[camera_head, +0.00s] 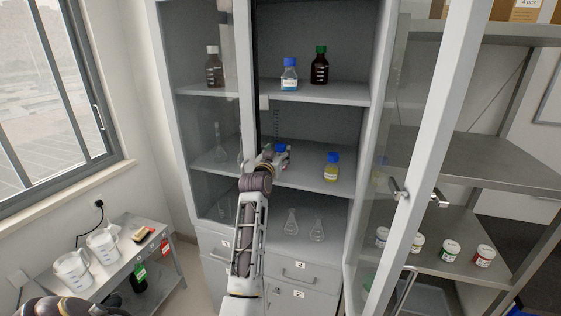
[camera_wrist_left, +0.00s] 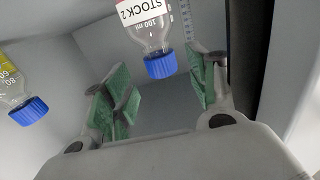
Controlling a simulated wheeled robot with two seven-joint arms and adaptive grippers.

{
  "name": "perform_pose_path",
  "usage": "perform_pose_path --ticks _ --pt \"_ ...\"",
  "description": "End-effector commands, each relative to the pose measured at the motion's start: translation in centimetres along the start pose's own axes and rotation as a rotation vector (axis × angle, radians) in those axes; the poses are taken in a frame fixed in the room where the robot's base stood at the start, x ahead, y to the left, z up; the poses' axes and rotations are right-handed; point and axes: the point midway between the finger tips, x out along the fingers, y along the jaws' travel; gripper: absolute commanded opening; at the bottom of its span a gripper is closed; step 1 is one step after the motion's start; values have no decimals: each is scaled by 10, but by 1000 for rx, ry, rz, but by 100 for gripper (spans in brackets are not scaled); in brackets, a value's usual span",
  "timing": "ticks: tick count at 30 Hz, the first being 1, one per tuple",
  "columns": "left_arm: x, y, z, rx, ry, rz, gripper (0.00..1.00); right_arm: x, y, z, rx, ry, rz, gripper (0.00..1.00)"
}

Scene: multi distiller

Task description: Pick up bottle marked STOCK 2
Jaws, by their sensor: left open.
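The bottle marked STOCK 2 (camera_wrist_left: 150,35) is clear with a blue cap and a white and red label; it shows upside down in the left wrist view. In the head view it (camera_head: 283,151) stands on the middle shelf, partly hidden by my gripper. My left gripper (camera_head: 272,157) reaches into the cabinet in front of it. In the left wrist view the green-padded fingers (camera_wrist_left: 162,88) are spread apart, with the bottle between and beyond them. I see no contact.
A yellow bottle with a blue cap (camera_head: 331,167) stands to the right on the same shelf; it also shows in the wrist view (camera_wrist_left: 20,95). Bottles (camera_head: 289,75) stand on the shelf above, flasks (camera_head: 292,222) below. The open glass door (camera_head: 420,150) is at right.

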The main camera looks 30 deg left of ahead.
Motion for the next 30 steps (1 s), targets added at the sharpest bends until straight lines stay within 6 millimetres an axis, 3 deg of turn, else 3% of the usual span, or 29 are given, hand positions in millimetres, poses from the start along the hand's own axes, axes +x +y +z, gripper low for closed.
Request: perform_pose_path --ticks 11,30 --pt "3 0 0 0 0 0 58 -2 4 1 -2 -1 4 53" --pt "47 -2 0 -1 1 0 58 -17 7 0 -3 -2 7 53"
